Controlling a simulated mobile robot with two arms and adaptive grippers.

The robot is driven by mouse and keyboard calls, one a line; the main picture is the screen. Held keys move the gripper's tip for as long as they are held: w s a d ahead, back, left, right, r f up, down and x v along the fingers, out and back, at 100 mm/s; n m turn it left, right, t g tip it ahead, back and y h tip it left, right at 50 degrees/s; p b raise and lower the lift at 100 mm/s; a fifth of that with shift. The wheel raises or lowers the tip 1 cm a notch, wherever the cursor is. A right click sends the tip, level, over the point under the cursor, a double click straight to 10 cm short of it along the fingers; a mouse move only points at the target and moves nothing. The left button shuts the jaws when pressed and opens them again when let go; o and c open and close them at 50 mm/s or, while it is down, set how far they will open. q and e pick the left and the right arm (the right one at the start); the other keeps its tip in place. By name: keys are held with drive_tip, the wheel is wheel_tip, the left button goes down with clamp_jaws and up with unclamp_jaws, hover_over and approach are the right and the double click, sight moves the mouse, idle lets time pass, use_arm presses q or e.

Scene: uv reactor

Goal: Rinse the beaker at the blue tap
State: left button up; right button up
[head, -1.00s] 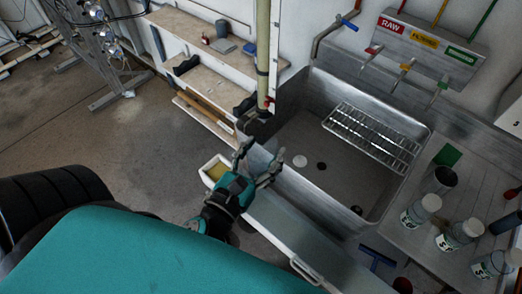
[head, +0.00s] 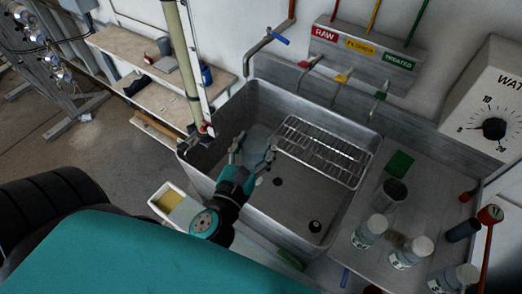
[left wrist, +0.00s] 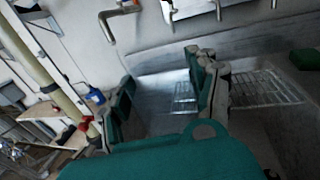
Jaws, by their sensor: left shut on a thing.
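My left gripper (head: 253,150) is shut on a clear glass beaker (head: 258,137), held over the left part of the steel sink (head: 196,168). In the left wrist view the beaker (left wrist: 163,98) shows between the fingers of my left gripper (left wrist: 165,90); its contents cannot be made out. The blue tap (head: 265,41) is a bent pipe with a blue handle on the wall behind the sink's back left corner. It also shows in the left wrist view (left wrist: 118,13), up and left of the beaker. The beaker is apart from the tap. My right gripper is not in view.
A wire rack (head: 322,152) spans the sink's right side. Three more taps hang under the RAW, FILTERED and TREATED sign panel (head: 365,55). Several white-lidded jars (head: 369,231) and a cup (head: 390,194) stand on the right counter. A vertical pipe (head: 183,60) rises left of the sink.

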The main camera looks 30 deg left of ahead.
use_arm(q)
drive_tip(key=w+a+f+n+y, duration=0.1)
drive_tip(key=w+a+f+y, duration=0.1)
drive_tip(key=w+a, duration=0.3)
drive_tip(key=w+a+f+n+g+y, duration=0.1)
drive_tip(key=w+a, duration=0.4)
drive_tip(key=w, duration=0.7)
drive_tip(key=shift+a+f+n+y, duration=0.2)
drive_tip(key=shift+f+n+y, duration=0.2)
drive_tip(key=shift+f, duration=0.5)
drive_tip(key=shift+d, duration=0.15)
drive_tip(key=shift+w+d, duration=0.25)
drive_tip(key=shift+d, duration=0.2)
drive_tip(key=shift+s+a, duration=0.1)
drive_tip(key=shift+a, duration=0.05)
drive_tip(key=shift+s+a, duration=0.2)
drive_tip(key=shift+a, duration=0.25)
drive_tip(key=shift+d, duration=0.15)
